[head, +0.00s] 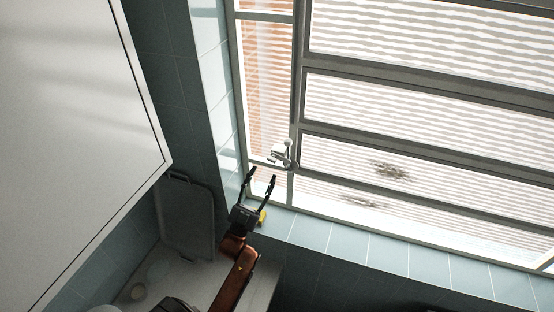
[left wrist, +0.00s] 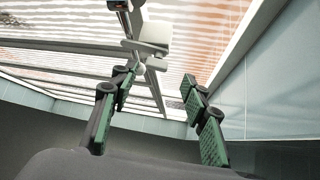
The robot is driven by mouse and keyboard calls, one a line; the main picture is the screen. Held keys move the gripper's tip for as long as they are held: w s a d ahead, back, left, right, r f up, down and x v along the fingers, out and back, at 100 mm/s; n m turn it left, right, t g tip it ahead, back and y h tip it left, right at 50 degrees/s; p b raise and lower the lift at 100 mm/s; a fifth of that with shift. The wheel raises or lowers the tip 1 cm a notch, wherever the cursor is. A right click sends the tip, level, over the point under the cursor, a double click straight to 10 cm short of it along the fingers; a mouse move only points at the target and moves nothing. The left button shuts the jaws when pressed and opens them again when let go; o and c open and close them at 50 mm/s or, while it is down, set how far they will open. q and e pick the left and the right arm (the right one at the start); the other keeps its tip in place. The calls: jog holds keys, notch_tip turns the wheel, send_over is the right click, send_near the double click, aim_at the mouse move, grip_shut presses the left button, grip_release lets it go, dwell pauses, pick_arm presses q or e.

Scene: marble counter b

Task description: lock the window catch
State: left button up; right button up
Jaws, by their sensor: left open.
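The window catch (head: 281,154) is a small pale fitting with a rounded knob on the grey window frame, at the lower end of a vertical bar in the head view. In the left wrist view the catch (left wrist: 154,36) shows as a whitish block with a rounded part below it, above and between the fingers. My left gripper (head: 262,175) is open and empty, its fingers pointing up toward the catch from just below and to the left. It also shows in the left wrist view (left wrist: 158,82). I see no contact with the catch. My right gripper is not in view.
The window (head: 400,110) has several grey bars and striped light behind it. A large white panel (head: 75,120) fills the left. A grey board (head: 187,215) leans by the tiled wall, and a yellow object (head: 262,217) is partly hidden beside my left gripper.

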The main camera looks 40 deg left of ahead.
aim_at(271, 161)
pick_arm(q)
jog(key=x, duration=0.1)
jog(key=p+x, duration=0.1)
jog(key=x, duration=0.3)
jog(key=shift+w+d+r+p, duration=0.1)
jog(key=shift+w+d+p, duration=0.1)
jog(key=shift+d+p, duration=0.1)
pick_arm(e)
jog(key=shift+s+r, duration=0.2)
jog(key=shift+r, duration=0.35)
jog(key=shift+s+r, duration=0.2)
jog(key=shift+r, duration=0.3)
pick_arm(q)
jog(key=shift+c, duration=0.6)
jog(key=shift+a, duration=0.1)
grip_shut()
jog(key=n+y, duration=0.2)
jog(key=n, duration=0.1)
jog(key=shift+y, duration=0.4)
jog(key=shift+n+g+y, duration=0.5)
jog(key=shift+n+y, duration=1.6)
jog(key=shift+n, duration=0.3)
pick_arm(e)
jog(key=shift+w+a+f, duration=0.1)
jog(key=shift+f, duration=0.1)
